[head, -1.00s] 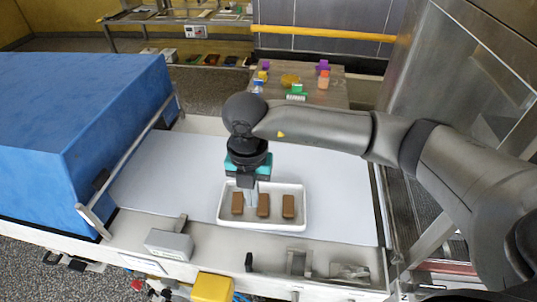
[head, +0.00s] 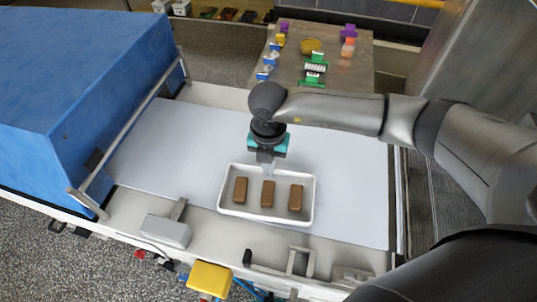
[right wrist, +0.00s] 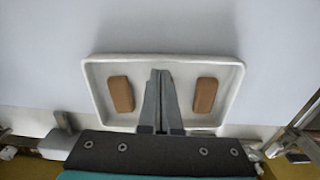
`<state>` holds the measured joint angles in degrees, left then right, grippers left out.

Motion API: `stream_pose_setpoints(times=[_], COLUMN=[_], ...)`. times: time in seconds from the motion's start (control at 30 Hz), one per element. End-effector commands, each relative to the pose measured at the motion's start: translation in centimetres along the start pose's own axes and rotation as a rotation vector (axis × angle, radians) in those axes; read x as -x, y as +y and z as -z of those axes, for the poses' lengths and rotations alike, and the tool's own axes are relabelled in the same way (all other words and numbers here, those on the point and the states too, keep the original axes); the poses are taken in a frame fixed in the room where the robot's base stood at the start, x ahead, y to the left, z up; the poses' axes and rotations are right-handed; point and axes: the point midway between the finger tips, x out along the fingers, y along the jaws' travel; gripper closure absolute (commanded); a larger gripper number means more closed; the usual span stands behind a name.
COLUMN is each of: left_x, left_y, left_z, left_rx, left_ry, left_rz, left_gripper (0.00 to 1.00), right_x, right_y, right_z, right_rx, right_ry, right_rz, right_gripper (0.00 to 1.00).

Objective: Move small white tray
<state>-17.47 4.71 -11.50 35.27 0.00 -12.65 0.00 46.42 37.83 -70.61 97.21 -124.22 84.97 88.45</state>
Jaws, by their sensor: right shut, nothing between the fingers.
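The small white tray (head: 226,211) lies on the pale belt and holds 3 brown bars: a left one (head: 240,190), a middle one (head: 267,194) and a right one (head: 296,198). My right gripper (head: 266,169) is shut and empty, pointing down near the middle of the tray's far rim. In the right wrist view, its closed fingers (right wrist: 160,75) cover the middle of the tray (right wrist: 205,62) and hide the middle bar. The left and right bars show on either side of them. Whether the fingertips touch the tray is unclear. My left gripper is not in view.
The pale belt (head: 175,150) is clear left and right of the tray. A large blue cover (head: 80,85) stands at the left, with a metal rail beside it. A table (head: 340,75) with small coloured items stands behind. A grey box (head: 166,231) sits on the near edge.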

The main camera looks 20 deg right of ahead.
Motion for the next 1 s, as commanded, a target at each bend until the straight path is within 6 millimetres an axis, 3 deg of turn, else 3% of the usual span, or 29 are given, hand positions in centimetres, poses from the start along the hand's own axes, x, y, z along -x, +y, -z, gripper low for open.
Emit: stream_pose_setpoints(times=[0.2, 0.63, 1.0], left_x=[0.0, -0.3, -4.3], left_y=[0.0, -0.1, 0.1], left_z=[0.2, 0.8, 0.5], left_rx=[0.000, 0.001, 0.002], left_ry=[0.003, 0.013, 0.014], left_rz=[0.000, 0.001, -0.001], left_gripper=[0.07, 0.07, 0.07], right_x=[-1.9, -2.1, -2.5], right_y=[0.1, 0.1, 0.1], right_z=[0.1, -0.3, -7.2], right_rx=[0.002, -0.001, -0.004], right_ry=[0.001, -0.001, -0.004], right_rz=[-0.001, -0.001, -0.001], right_gripper=[1.00, 1.00, 1.00])
